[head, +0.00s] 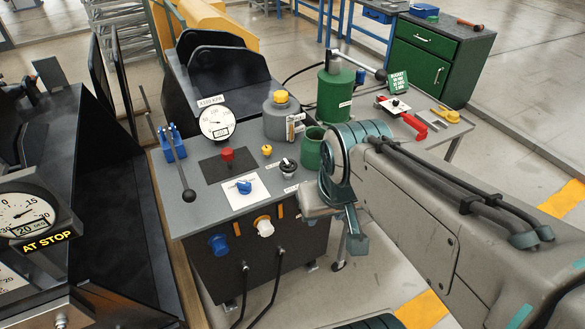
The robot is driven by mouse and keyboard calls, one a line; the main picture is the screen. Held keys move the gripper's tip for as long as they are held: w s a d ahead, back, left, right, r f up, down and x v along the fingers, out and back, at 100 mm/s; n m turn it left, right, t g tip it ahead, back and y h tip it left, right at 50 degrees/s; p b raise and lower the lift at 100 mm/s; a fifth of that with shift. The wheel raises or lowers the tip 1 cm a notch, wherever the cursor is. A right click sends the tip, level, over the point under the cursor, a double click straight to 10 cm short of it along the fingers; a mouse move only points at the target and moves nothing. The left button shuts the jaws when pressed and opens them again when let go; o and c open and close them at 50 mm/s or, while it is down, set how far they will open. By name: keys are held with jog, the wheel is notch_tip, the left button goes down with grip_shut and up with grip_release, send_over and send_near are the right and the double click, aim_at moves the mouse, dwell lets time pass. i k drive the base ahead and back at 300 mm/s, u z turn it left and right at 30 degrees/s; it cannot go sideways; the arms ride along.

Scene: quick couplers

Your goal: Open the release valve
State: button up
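The grey bench top carries several controls, and I cannot read which one is the release valve. A blue knob (244,187) sits on a white plate with markings near the front edge. A red knob (227,155) stands on a dark square plate behind it. A small yellow knob (266,150) and a dark round knob (288,167) are to the right. A black lever with a ball end (189,195) leans at the left. My gripper (345,238) hangs just beyond the bench's right front corner, apart from the knobs. Its fingers are partly hidden, so its opening is unclear.
A round gauge (217,122), a grey canister (281,117) and a green cup (312,148) stand on the bench. A tall green cylinder (335,95) with a lever stands behind. Blue and white couplings (265,226) and black hoses are on the front. My arm fills the right.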

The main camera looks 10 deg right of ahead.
aim_at(286, 168)
jog(key=z, duration=0.4)
jog(key=i, duration=0.35)
jog(key=u, duration=0.5)
jog(key=k, duration=0.45)
jog(key=z, duration=0.7)
jog(key=i, duration=1.2)
jog(key=u, duration=0.55)
